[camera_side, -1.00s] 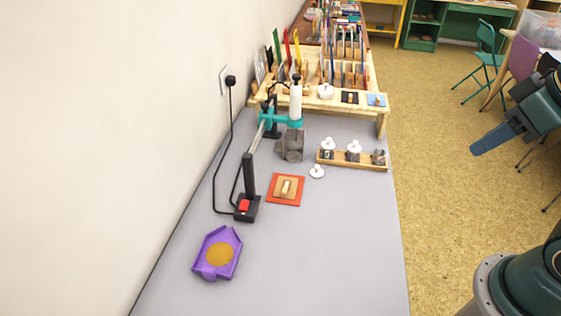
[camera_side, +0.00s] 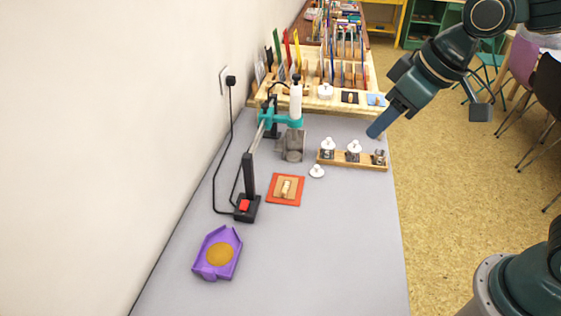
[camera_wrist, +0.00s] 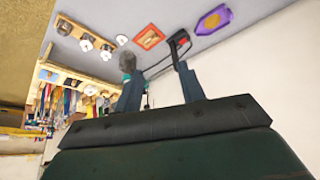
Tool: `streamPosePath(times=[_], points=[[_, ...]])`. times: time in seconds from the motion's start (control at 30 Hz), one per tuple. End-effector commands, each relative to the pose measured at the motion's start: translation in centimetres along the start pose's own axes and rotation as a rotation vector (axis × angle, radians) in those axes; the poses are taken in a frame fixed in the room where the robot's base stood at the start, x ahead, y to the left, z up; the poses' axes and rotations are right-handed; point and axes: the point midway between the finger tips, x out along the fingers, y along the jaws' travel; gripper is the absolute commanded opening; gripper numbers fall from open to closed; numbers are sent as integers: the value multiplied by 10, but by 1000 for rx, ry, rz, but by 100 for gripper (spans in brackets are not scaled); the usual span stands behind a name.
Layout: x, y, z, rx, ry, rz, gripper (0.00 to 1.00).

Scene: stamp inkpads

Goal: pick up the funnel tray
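The purple funnel tray (camera_side: 217,254) lies on the grey table at the front left in the side view, with a flat ochre disc or fill inside it. One end narrows to a point. It also shows at the top right of the wrist view (camera_wrist: 213,19). My gripper (camera_side: 380,126) is at the right edge of the table, above the wooden stamp rack, far from the tray. In the wrist view the two fingers of my gripper (camera_wrist: 158,72) are spread apart with nothing between them.
A scale-like post with a red switch (camera_side: 246,205) and a black cord stands behind the tray. An orange mat (camera_side: 299,202), a white knob (camera_side: 317,171) and the wooden rack (camera_side: 372,166) lie farther back. The table right of the tray is clear; a wall borders the left.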

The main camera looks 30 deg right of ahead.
Motion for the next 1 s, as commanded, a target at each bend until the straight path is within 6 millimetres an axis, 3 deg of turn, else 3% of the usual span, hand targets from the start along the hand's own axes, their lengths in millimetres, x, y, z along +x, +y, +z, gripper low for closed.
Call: streamPosePath(times=[0.2, 0.53, 0.8, 1.0], points=[[42, -33, -33, -85, -16, -41, 40], [112, -96, -65, -209, -32, -99, 40], [176, -157, -70, -311, -46, -145, 40], [224, -203, -62, -384, -55, -177, 40]])
